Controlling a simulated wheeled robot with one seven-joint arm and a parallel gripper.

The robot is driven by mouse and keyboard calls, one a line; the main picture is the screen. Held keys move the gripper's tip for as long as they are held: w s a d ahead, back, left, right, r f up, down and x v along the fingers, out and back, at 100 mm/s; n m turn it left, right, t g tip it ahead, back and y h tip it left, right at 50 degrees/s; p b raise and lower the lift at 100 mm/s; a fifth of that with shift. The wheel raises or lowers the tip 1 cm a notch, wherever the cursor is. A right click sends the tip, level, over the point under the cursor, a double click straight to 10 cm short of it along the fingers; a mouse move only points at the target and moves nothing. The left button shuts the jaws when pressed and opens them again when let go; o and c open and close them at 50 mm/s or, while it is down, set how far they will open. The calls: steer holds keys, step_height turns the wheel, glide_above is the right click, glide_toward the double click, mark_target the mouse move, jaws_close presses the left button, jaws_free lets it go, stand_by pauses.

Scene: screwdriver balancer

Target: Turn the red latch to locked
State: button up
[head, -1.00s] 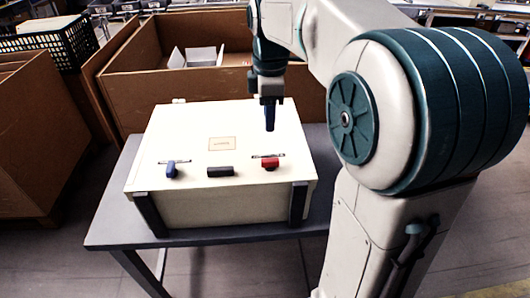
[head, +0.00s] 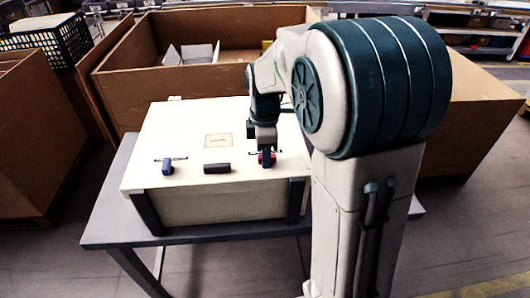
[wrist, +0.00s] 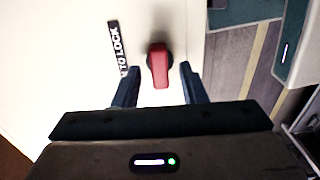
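The red latch (head: 274,156) is on the top of the cream box (head: 185,125), near its front right. In the head view my gripper (head: 266,163) is over it and hides most of it. In the wrist view the red latch (wrist: 160,66) shows as a short handle on a round dark base. The two fingers of my gripper (wrist: 159,86) are apart, one on each side of the latch's near end, with a gap on both sides. A dark label (wrist: 117,48) reading "TO LOCK" is left of the latch.
A blue latch (head: 168,166) and a dark handle (head: 217,168) are left of the red latch on the box. The box stands on a grey table (head: 100,228). Large brown cartons (head: 125,75) stand behind it.

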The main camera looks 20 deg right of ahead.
steer(key=shift+f, duration=0.15)
jaws_close()
steer(key=shift+m, duration=0.3)
steer(key=m, duration=0.4)
steer(key=shift+w+d, duration=0.1)
steer(key=m, duration=0.4)
steer(key=shift+m+p, duration=0.3)
steer(key=shift+m, duration=0.1)
steer(key=m, duration=0.4)
steer(key=shift+w+d, duration=0.1)
steer(key=shift+d+m+p, duration=0.1)
steer(key=shift+m+p, duration=0.2)
steer(key=shift+m, duration=1.9)
